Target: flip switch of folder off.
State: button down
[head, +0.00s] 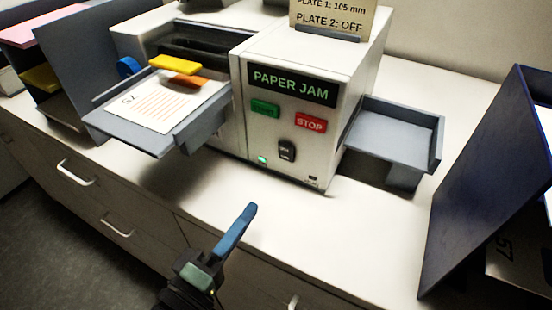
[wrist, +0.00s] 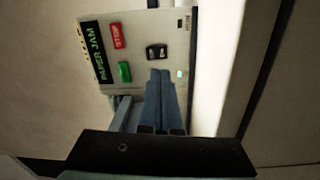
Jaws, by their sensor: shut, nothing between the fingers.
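The folder (head: 215,100) is a pale box-shaped machine on the counter; its display (head: 291,85) reads "PAPER JAM". Its black rocker switch (head: 287,150) is low on the front face, below the red STOP button (head: 311,123). A small green light (head: 262,160) glows left of the switch. I cannot tell which side of the rocker is pressed in. My gripper (head: 250,208) is shut and empty, in front of the folder and below the switch. In the wrist view, my blue fingertips (wrist: 160,72) lie together, with the switch (wrist: 156,52) just beyond them.
A feed tray (head: 128,145) with a printed sheet juts from the folder's left; an output tray (head: 405,130) juts right. A green button (head: 265,107) sits beside STOP. A dark blue panel (head: 475,185) stands at right. The counter before the folder is clear.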

aim_at(284, 149)
jog(key=shift+s+a+n+t, duration=0.7)
jog(key=shift+s+a+n, duration=0.25)
jog(key=shift+n, duration=0.15)
jog(key=shift+w+d+r, duration=0.1)
jog(key=shift+d, duration=0.05)
jog(key=p+x, duration=0.3)
jog(key=x, duration=0.9)
jog(key=shift+w+d+r+p, duration=0.1)
jog(key=shift+w+d+p, duration=0.1)
jog(key=shift+w+p, duration=0.1)
jog(key=shift+w+d, duration=0.3)
jog(key=shift+w, duration=0.2)
jog(key=shift+r, duration=0.1)
